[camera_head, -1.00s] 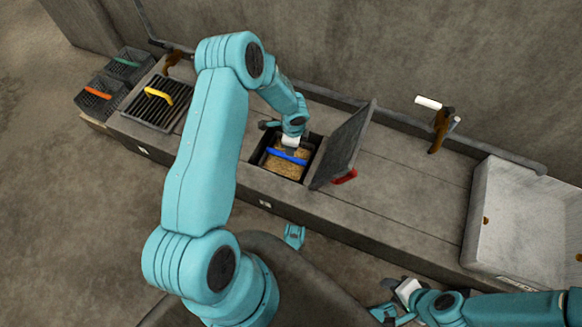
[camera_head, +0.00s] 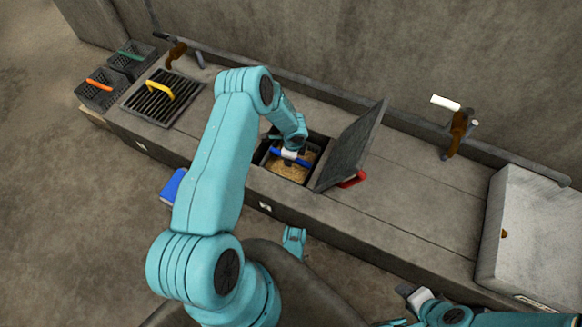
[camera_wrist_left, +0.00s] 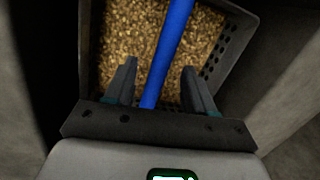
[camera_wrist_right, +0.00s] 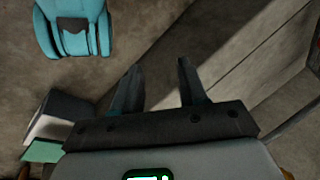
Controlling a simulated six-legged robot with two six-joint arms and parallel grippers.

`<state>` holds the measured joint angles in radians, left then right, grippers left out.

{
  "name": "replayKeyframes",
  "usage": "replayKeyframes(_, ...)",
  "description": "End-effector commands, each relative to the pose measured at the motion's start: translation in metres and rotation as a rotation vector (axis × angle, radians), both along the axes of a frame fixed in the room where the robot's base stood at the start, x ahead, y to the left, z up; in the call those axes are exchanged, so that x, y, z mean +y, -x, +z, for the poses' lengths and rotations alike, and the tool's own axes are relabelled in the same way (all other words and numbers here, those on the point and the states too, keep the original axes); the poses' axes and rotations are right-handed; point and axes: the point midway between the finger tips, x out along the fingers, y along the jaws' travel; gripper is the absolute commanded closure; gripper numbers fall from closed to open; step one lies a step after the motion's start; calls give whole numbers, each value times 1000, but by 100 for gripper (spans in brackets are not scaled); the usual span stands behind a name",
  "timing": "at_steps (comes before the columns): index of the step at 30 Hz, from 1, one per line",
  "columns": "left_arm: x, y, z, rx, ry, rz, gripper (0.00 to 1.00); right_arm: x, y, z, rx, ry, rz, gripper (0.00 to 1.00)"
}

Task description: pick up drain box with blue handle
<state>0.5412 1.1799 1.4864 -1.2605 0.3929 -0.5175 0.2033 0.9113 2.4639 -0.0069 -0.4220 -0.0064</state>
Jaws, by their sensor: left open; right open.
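The drain box (camera_wrist_left: 240,28) is a dark perforated basket filled with brown grain. In the head view it sits inside an opening in the counter, and its blue handle (camera_head: 276,150) crosses over the grain. My left gripper (camera_wrist_left: 158,78) is open, with the blue handle running between its two fingers; the fingers stand apart from it on both sides. The left gripper also shows in the head view (camera_head: 289,158), over the box and partly hiding it. My right gripper (camera_wrist_right: 153,75) is open and empty, away from the box at the lower right of the head view.
A raised dark lid (camera_head: 345,150) with a red handle (camera_head: 353,179) stands right of the opening. A grate with a yellow handle (camera_head: 160,91) and baskets with orange (camera_head: 99,85) and green (camera_head: 130,57) handles are at left. A pale basin (camera_head: 535,235) stands at right.

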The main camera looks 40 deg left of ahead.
Motion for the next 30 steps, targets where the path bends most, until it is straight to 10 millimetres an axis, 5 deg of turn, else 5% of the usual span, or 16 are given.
replayKeyframes(4, 4, -2, -30, 0, 0, 1, 46, -2, -11, -20, -38, 8, -5, 57)
replayKeyframes(11, 4, -3, -31, 0, 1, 0, 46, -3, -14, -18, -47, 9, -6, 57)
replayKeyframes(12, 4, -3, -31, 0, 1, 0, 49, -3, -14, -18, -46, 9, -6, 57)
replayKeyframes(17, 4, -3, -31, 0, 1, 0, 100, -3, -14, -18, -46, 9, -6, 57)
replayKeyframes(30, 4, -3, -31, 0, 2, 2, 100, -3, -13, -18, -45, 8, -6, 57)
